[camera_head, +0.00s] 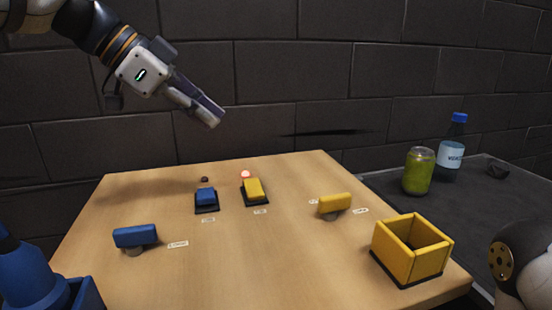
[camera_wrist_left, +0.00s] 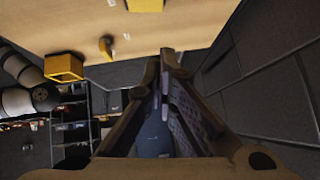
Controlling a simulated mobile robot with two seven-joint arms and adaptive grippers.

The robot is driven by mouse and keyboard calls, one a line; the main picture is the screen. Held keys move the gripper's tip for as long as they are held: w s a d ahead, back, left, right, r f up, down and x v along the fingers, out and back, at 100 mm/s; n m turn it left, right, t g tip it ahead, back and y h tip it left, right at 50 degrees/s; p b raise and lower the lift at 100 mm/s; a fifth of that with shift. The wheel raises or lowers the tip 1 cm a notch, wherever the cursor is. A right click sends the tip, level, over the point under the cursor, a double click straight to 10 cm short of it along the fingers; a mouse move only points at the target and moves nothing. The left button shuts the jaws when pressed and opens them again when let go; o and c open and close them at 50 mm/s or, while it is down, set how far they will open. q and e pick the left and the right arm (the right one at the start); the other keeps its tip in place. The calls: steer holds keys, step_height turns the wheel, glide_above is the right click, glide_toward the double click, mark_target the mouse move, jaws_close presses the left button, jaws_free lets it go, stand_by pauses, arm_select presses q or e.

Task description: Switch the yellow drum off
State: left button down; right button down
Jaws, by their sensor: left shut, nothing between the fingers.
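A yellow block (camera_head: 254,188) sits on a black base at the back of the wooden table, with a glowing pinkish-red lamp (camera_head: 245,174) behind it. A yellow bar (camera_head: 334,203) on a round grey post stands to its right, beside small labels too small to read. I cannot tell by shape which one is the drum. The yellow bar also shows in the left wrist view (camera_wrist_left: 106,46). My left gripper (camera_head: 216,117) is shut and empty, in the air above and behind the table's back edge, touching nothing. My right gripper is out of view.
A blue block (camera_head: 206,197) with a dark lamp (camera_head: 205,179) and a blue bar (camera_head: 135,236) stand on the left. A yellow open box (camera_head: 410,250) is at front right. A can (camera_head: 418,171) and bottle (camera_head: 452,147) stand on a dark side surface. The table's middle is clear.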

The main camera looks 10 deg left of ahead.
arm_select(q)
steer(key=shift+r, duration=0.15)
steer(key=shift+s, duration=0.1)
glide_above(248, 182)
steer(key=f, duration=0.7)
steer(key=shift+s, duration=0.35)
steer(key=shift+w+f, duration=0.2)
steer(key=shift+f, duration=0.8)
steer(key=shift+w+f, duration=0.15)
steer(key=shift+f, duration=0.8)
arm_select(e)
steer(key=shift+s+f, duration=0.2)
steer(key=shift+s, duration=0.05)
